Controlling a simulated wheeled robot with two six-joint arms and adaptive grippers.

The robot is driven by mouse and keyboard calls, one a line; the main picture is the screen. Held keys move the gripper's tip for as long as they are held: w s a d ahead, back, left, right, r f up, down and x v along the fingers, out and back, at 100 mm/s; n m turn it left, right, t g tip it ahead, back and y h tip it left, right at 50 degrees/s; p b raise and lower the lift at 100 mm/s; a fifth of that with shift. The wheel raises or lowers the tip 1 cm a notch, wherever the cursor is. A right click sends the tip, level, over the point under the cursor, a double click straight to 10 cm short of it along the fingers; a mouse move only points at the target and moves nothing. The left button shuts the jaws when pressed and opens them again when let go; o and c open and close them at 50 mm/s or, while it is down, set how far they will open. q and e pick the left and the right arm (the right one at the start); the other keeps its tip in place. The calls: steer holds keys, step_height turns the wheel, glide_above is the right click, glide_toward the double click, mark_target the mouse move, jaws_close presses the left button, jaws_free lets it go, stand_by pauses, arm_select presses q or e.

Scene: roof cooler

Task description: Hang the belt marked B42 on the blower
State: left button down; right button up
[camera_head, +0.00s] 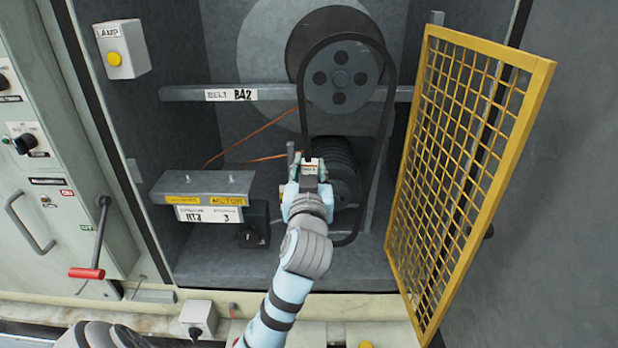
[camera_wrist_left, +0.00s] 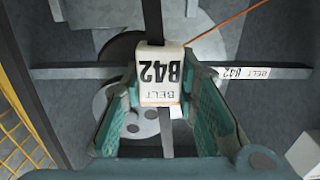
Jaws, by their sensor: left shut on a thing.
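The black belt (camera_head: 386,130) is a long loop. Its top arcs over the large upper blower pulley (camera_head: 341,97), and its right strand hangs down past the dark lower grooved pulley (camera_head: 343,160) to the floor area. I cannot tell whether it sits in either groove. My left gripper (camera_head: 309,170) is shut on the belt's left strand at its white tag, in front of the lower pulley. In the left wrist view, the tag (camera_wrist_left: 160,75) reads BELT B42, upside down, between the teal fingers (camera_wrist_left: 160,112). My right gripper is not in view.
A yellow mesh guard (camera_head: 470,160) stands open at the right. A grey bar (camera_head: 200,93) labelled BELT B42 crosses behind the pulley. A motor label box (camera_head: 203,187) is left of my gripper. A lamp box (camera_head: 120,51) and a red-handled lever (camera_head: 88,272) are further left.

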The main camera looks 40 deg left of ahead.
arm_select(q)
steer(key=b+x, duration=0.2)
steer(key=x, duration=0.6)
steer(key=shift+w+a+f, duration=0.25)
steer(key=shift+f, duration=0.15)
steer(key=shift+s+d+r, duration=0.1)
steer(key=shift+s, duration=0.05)
stand_by(0.8)
stand_by(0.7)
steer(key=shift+b+x, duration=0.4)
steer(key=shift+x, duration=1.8)
